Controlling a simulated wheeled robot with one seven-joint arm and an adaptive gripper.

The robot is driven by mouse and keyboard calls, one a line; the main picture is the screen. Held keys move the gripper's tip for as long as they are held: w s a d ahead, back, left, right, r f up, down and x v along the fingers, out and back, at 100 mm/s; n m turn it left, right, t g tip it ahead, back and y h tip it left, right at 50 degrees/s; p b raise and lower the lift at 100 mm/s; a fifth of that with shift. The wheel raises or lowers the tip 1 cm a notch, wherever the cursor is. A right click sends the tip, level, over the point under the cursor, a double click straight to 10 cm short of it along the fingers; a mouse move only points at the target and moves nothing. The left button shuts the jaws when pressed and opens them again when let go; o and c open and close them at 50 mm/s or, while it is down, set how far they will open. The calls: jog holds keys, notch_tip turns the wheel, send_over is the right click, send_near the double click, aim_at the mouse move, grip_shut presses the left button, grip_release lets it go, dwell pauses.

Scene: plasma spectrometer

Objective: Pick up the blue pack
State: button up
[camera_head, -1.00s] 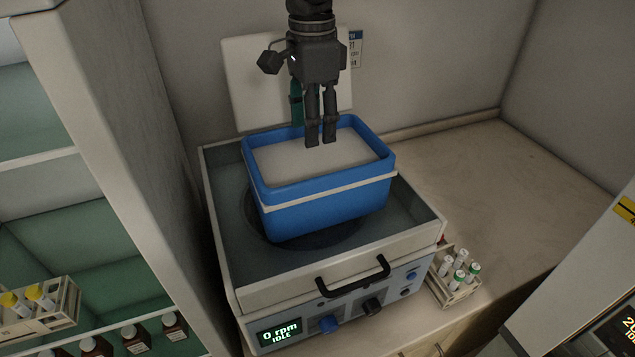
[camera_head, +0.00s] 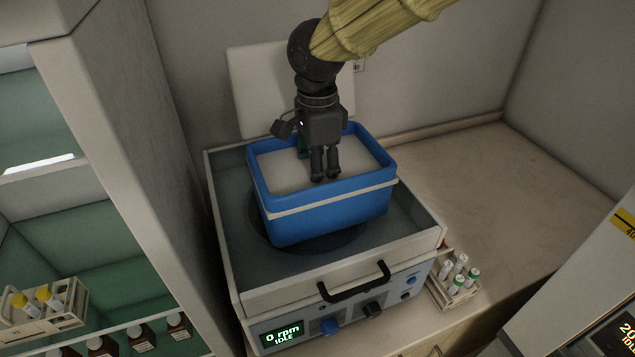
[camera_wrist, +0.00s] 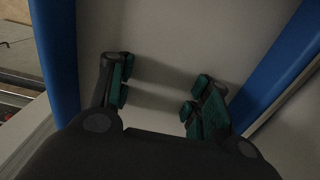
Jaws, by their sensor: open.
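A blue open-topped box (camera_head: 330,215) with a pale band and a whitish inside sits on top of the benchtop instrument. It is the only large blue thing in view; I cannot make out a separate blue pack in it. My gripper (camera_head: 325,178) points down over the box's opening, its fingertips low near the pale surface inside. In the wrist view my gripper (camera_wrist: 160,98) is open, with green finger pads apart and only the pale surface between them. Blue walls of the box (camera_wrist: 56,60) show at both sides there. I cannot tell whether the fingertips touch the surface.
The instrument (camera_head: 225,255) has a front handle and a display reading 0 rpm IDLE; a white panel (camera_head: 262,85) stands behind it. A tube rack (camera_head: 455,290) is at its right. Shelves (camera_head: 95,165) stand close at left. The bench at right (camera_head: 470,170) is clear.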

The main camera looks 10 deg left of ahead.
jog(key=shift+f+p, duration=0.3)
jog(key=shift+f, duration=1)
jog(key=shift+c, duration=0.2)
grip_shut()
jog(key=shift+r, duration=0.1)
